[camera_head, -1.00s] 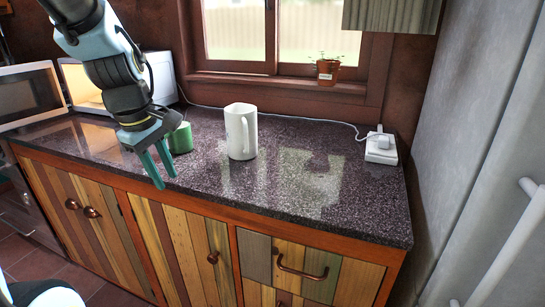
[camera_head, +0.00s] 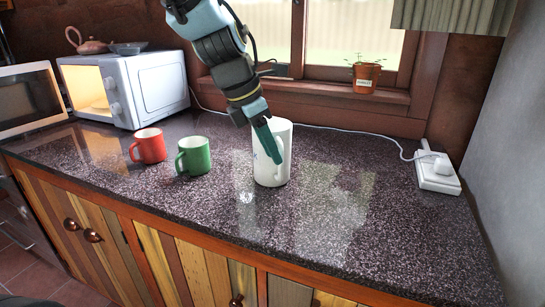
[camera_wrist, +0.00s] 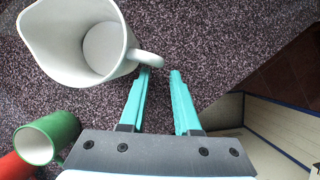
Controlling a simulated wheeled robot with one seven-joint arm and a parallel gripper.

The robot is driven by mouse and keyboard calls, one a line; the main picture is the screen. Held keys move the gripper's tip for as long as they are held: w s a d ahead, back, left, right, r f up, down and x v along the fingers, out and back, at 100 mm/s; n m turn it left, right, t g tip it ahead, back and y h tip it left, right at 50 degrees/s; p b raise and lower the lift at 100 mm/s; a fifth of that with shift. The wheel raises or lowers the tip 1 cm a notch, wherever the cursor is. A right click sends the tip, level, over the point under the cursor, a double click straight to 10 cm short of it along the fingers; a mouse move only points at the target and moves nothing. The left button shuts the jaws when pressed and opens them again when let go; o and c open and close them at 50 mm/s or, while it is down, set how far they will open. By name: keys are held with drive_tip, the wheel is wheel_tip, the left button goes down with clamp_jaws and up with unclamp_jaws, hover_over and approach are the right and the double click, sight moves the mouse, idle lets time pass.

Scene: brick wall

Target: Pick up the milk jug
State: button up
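The milk jug (camera_head: 272,175) is white and stands upright on the dark speckled counter (camera_head: 330,215). In the wrist view the jug (camera_wrist: 60,45) is seen from above, open and empty, with its handle (camera_wrist: 147,59) pointing right. My gripper (camera_wrist: 160,72) is open, with a gap between its teal fingertips. The handle's end is at the left fingertip; I cannot tell whether they touch. In the head view my gripper (camera_head: 273,152) hangs down in front of the jug and hides part of it.
A green mug (camera_head: 195,157) and a red mug (camera_head: 150,146) stand left of the jug. A white microwave (camera_head: 150,90) is behind them. A white power strip (camera_head: 437,176) with a cable lies at right. A potted plant (camera_head: 364,80) is on the windowsill. The counter right of the jug is clear.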

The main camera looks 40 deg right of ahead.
sight(281, 179)
drive_tip(key=shift+d+p+x, duration=0.15)
drive_tip(key=shift+p+x, duration=0.15)
drive_tip(key=shift+x, duration=1.1)
drive_tip(key=shift+d+p+x, duration=0.15)
drive_tip(key=shift+p+x, duration=0.15)
drive_tip(key=shift+x, duration=1.1)
drive_tip(key=shift+w+r, duration=0.1)
drive_tip(key=shift+r, duration=0.05)
clamp_jaws()
